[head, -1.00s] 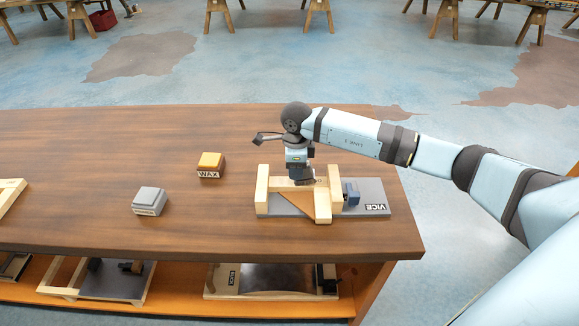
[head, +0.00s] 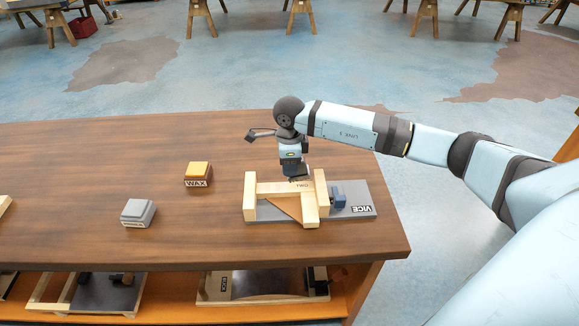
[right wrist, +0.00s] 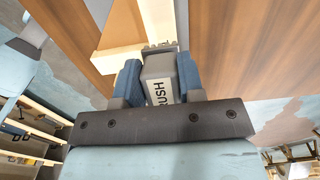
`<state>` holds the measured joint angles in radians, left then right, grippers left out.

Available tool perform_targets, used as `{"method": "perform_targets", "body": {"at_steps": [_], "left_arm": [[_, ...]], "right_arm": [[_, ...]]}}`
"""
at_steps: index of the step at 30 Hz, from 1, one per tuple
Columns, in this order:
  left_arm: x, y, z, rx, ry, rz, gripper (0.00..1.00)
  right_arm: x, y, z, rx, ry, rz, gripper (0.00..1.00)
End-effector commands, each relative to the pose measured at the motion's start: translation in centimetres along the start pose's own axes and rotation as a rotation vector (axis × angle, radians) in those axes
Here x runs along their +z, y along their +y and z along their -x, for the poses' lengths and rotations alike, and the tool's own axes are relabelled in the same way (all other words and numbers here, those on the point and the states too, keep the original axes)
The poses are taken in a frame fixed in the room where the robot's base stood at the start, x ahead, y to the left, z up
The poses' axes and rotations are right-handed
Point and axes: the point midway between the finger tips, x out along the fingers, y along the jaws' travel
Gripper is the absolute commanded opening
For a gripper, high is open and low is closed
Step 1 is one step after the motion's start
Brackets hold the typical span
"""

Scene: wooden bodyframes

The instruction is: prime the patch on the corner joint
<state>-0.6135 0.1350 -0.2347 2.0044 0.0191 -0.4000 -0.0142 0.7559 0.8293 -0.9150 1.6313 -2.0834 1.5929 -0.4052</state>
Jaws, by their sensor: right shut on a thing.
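The wooden corner joint (head: 312,208) is held in the grey vice (head: 356,198), with a tan triangular patch (head: 287,206) between its two bars. The patch shows again in the right wrist view (right wrist: 122,24) beside a pale bar. My right gripper (head: 297,172) is over the far bar of the joint. It is shut on a grey block-handled brush (right wrist: 160,80), whose label reads "RUSH" where visible, between blue fingers. The brush's lower end is near the pale bar; I cannot tell whether it touches. My left gripper is not in view.
A yellow-topped block labelled WAX (head: 198,172) and a grey block (head: 138,212) stand on the wooden bench (head: 90,165) left of the vice. Bare bench lies between them and behind. A lower shelf (head: 180,312) holds trays.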

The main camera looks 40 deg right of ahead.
Motion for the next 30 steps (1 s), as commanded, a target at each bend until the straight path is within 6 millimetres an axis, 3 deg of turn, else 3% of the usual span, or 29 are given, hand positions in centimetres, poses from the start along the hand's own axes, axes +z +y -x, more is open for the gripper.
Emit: {"method": "perform_targets", "body": {"at_steps": [6,17,30], "left_arm": [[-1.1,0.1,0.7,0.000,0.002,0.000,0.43],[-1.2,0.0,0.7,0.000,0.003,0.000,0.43],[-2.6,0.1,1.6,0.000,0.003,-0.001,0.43]], "right_arm": [[0.0,0.0,2.3,-0.001,0.001,0.000,0.00],[0.0,0.0,2.5,0.000,0.001,0.000,0.00],[0.0,0.0,5.5,-0.001,0.001,0.001,0.00]]}}
